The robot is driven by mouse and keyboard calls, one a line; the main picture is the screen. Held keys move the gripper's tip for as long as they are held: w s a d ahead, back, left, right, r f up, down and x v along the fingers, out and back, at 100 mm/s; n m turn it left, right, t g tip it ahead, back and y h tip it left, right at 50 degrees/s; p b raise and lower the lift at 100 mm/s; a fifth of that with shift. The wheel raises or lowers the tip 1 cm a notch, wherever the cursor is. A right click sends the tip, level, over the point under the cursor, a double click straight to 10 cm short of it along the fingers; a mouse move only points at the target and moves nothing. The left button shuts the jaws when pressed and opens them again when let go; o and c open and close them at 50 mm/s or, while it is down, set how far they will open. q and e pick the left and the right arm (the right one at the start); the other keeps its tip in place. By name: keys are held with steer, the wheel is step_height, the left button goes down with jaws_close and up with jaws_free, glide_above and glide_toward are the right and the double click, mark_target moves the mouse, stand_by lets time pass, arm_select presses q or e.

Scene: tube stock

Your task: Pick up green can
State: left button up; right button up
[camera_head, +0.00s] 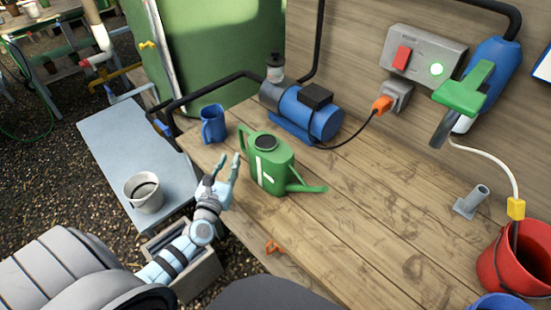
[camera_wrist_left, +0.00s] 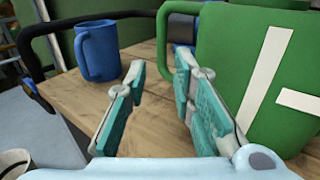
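The green can (camera_head: 270,165) is a watering can with a white mark on its side. It stands upright on the wooden bench, its spout pointing right and its handle on the left. My left gripper (camera_head: 228,163) is open and empty, just left of the can. In the left wrist view, the can (camera_wrist_left: 235,65) fills the right side, partly behind one finger of the left gripper (camera_wrist_left: 160,68). The can's handle shows beyond the gap between the fingers. I cannot tell whether the finger touches the can. My right gripper is not in view.
A blue mug (camera_head: 213,125) stands behind the left gripper; a blue pump (camera_head: 305,115) stands behind the can. A white pot (camera_head: 144,195) is on the grey shelf at left. A red bucket (camera_head: 515,262) stands at right. The bench (camera_head: 370,200) right of the can is mostly clear.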

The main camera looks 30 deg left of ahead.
mark_target(240, 139)
arm_select(q)
steer(key=x, duration=0.3)
steer(key=shift+w+a+r, duration=0.15)
steer(key=shift+w+a, duration=0.05)
steer(key=shift+w, duration=0.1)
steer(key=b+x, duration=0.1)
steer(key=x, duration=0.2)
steer(key=b+x, duration=0.1)
steer(key=x, duration=0.3)
steer(key=shift+d+f, duration=0.25)
steer(key=shift+w, duration=0.2)
steer(key=shift+a+r, duration=0.1)
steer(key=shift+r, duration=0.05)
steer(key=shift+c, duration=0.3)
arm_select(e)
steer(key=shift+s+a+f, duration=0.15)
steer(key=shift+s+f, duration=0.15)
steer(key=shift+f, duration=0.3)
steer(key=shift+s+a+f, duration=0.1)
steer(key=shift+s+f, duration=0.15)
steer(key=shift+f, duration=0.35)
arm_select(q)
jaws_close()
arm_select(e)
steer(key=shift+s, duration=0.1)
